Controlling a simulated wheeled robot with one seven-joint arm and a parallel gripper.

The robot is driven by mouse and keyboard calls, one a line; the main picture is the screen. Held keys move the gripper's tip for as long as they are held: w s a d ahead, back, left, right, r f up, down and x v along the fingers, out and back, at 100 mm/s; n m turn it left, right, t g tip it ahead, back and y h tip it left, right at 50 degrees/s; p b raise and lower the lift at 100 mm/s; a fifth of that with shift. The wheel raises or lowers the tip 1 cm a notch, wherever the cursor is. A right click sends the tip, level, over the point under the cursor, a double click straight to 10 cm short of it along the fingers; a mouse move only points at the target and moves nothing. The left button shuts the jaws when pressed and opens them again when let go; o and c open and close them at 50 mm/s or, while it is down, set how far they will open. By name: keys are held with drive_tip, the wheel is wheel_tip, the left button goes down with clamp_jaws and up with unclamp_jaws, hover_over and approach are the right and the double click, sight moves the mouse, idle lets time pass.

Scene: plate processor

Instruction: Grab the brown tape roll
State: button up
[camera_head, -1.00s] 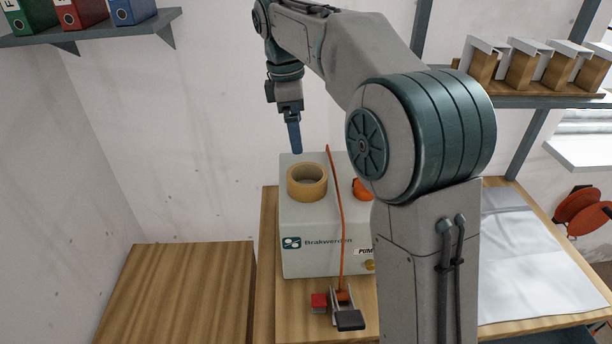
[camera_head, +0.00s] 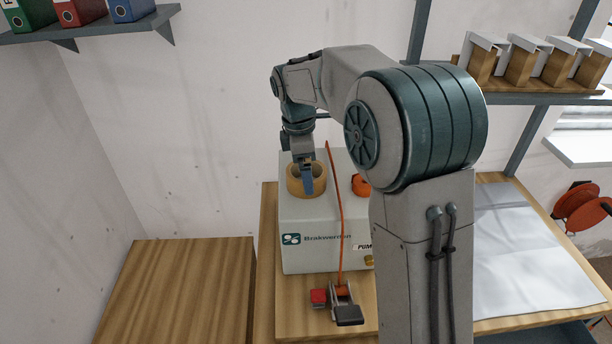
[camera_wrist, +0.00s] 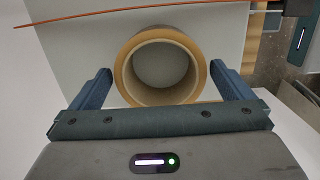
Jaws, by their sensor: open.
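The brown tape roll (camera_head: 293,181) lies flat on top of the white pump box (camera_head: 305,258), near its left side. My gripper (camera_head: 308,190) is lowered at the roll and hides part of its ring in the head view. In the wrist view, my gripper (camera_wrist: 162,88) is open, with one blue finger on each side of the tape roll (camera_wrist: 204,66). The fingertips reach along the near part of the ring. No firm contact shows, and the exact fingertip height against the roll is hard to tell.
An orange cable (camera_head: 340,215) rises in front of the box, and it crosses beyond the roll in the wrist view (camera_wrist: 110,14). An orange part (camera_head: 361,185) sits on the box's right. A red-and-black pedal (camera_head: 338,300) lies in front. The left wooden table (camera_head: 180,290) is clear.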

drive_tip(key=shift+f, duration=0.6)
drive_tip(key=c, duration=0.9)
drive_tip(key=shift+r, duration=0.1)
